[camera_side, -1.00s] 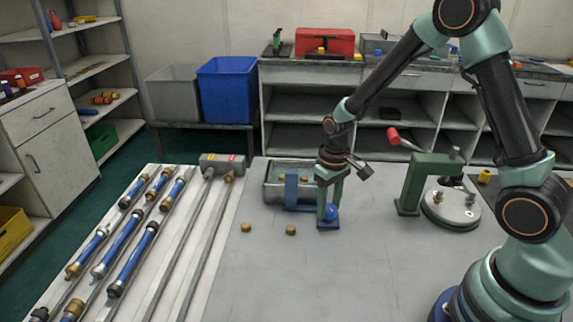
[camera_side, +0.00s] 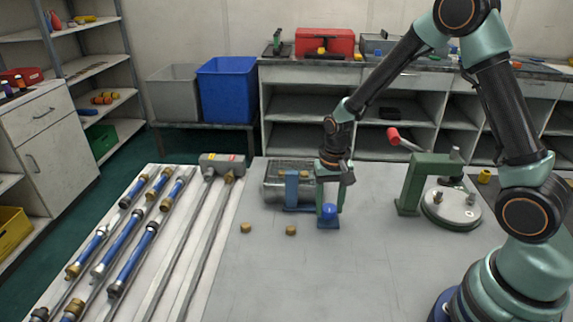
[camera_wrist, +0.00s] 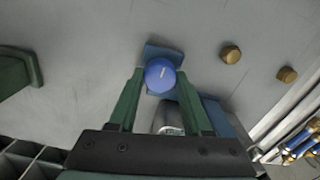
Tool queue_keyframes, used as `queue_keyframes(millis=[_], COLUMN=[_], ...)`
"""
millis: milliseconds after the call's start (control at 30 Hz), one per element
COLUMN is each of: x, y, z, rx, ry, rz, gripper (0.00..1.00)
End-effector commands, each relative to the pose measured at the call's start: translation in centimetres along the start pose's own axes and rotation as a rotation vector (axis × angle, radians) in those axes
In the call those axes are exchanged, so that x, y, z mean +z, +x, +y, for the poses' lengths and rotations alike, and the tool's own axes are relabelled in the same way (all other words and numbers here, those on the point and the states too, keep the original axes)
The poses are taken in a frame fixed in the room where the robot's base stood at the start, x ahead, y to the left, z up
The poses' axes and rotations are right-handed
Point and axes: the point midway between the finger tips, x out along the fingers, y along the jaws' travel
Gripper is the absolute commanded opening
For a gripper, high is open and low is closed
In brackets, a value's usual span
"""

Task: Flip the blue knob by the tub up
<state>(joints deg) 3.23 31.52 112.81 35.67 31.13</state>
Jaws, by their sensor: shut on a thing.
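The blue knob (camera_side: 329,211) is a round ball on a blue base plate (camera_side: 328,224) beside the metal tub (camera_side: 275,195). In the wrist view the knob (camera_wrist: 160,75) shows from above between the green fingertips. My gripper (camera_side: 331,207) points down over it and is shut on the knob, a finger on either side. A blue upright bracket (camera_side: 291,188) stands in front of the tub.
Two brass caps (camera_side: 246,228) (camera_side: 291,230) lie on the bench to the left. A green press-like stand (camera_side: 412,185) with a red-handled lever is to the right. Blue cylinders (camera_side: 122,240) lie at far left. The front bench is clear.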

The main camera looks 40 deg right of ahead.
Motion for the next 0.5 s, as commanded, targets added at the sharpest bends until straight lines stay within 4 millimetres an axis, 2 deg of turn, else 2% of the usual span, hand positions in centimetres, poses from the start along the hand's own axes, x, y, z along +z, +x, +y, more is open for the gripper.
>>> queue_keyframes(millis=[367,400,467,500], x=[-0.01,-0.02,-0.02,-0.02], y=[-0.09,-0.09,-0.09,-0.08], z=[0.00,0.00,0.00,0.00], rx=[0.000,0.000,0.000,0.000], ry=[0.007,0.007,0.007,0.006], rz=[0.000,0.000,0.000,0.000], gripper=[0.00,0.53,0.76,0.79])
